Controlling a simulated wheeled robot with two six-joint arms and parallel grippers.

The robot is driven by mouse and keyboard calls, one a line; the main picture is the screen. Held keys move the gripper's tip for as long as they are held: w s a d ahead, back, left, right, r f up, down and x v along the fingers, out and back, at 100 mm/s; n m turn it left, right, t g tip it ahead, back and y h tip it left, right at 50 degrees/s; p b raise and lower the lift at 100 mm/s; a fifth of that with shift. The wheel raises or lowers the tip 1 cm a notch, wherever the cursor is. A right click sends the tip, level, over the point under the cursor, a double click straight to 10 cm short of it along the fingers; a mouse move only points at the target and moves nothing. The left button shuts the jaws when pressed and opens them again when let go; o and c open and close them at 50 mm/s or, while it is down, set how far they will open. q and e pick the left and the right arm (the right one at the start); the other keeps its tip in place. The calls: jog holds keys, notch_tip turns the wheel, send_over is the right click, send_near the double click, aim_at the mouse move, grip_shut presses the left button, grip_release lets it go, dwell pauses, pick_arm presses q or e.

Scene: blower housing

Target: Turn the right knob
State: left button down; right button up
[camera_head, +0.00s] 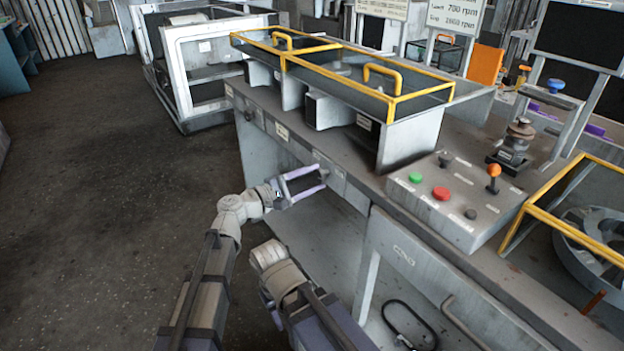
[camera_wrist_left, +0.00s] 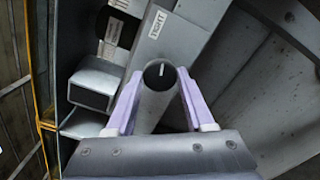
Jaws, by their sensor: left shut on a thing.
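My left gripper (camera_head: 322,178) reaches the front face of the grey workbench in the head view. In the left wrist view, its two pale purple fingers (camera_wrist_left: 159,75) stand on either side of a round dark knob (camera_wrist_left: 159,76) with a short white mark on its face. The gripper is shut on this knob. The white mark points nearly straight up in the wrist view. A white label (camera_wrist_left: 159,23), which seems to read "RIGHT", is on the panel just above the knob. In the head view I cannot make out the knob. My right gripper is not in view.
Yellow-railed trays (camera_head: 340,68) top the bench above my left gripper. A control box (camera_head: 455,205) with green and red buttons and an orange-topped lever sits to the right. Below the bench is an open shelf. Clear dark floor (camera_head: 110,190) lies to the left.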

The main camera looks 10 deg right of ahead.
pick_arm(q)
jog(key=shift+c, duration=1.4)
grip_release()
jog(key=v, duration=0.7)
jog(key=shift+a, duration=0.4)
jog(key=shift+s, duration=0.1)
